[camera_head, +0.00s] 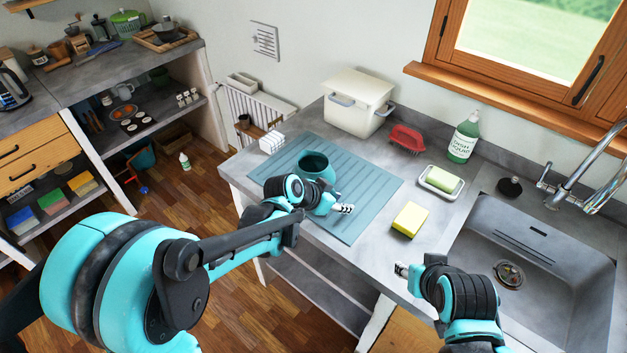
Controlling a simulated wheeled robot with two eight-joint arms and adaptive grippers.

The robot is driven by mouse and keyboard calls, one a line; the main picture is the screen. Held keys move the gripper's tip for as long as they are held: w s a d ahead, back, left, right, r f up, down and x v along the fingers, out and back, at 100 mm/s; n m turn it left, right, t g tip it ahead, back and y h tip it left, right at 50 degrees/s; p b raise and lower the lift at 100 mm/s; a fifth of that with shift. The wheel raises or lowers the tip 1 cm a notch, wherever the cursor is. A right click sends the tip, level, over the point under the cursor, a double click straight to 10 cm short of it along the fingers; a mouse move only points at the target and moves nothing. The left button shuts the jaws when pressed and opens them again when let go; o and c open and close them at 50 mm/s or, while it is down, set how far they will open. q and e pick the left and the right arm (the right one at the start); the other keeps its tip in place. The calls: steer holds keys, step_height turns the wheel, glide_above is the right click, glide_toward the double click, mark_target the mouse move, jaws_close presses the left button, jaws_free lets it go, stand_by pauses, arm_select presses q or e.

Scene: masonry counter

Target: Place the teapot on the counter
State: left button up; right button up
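A teal, round, open-topped pot (316,163), which looks like the teapot, stands upright on the ribbed blue-green mat (375,192) on the grey counter (415,170). Its lower front is partly hidden by my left wrist. I cannot make out a spout or handle. My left gripper (343,208) is over the mat, in front and to the right of the pot, with its tips pointing right. I cannot tell whether it touches the pot. My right gripper (402,270) is at the counter's front edge, left of the sink, with nothing visible in it. The finger gaps are too small to judge.
A yellow sponge (410,219), a soap dish (429,186), a dish-liquid bottle (464,138) and a red brush (407,138) are right of the mat. A white bin (357,102) stands behind. The sink (535,260) and faucet (585,175) are at right.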

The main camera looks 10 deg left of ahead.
arm_select(q)
jaws_close()
steer(key=shift+r, duration=0.1)
stand_by(0.3)
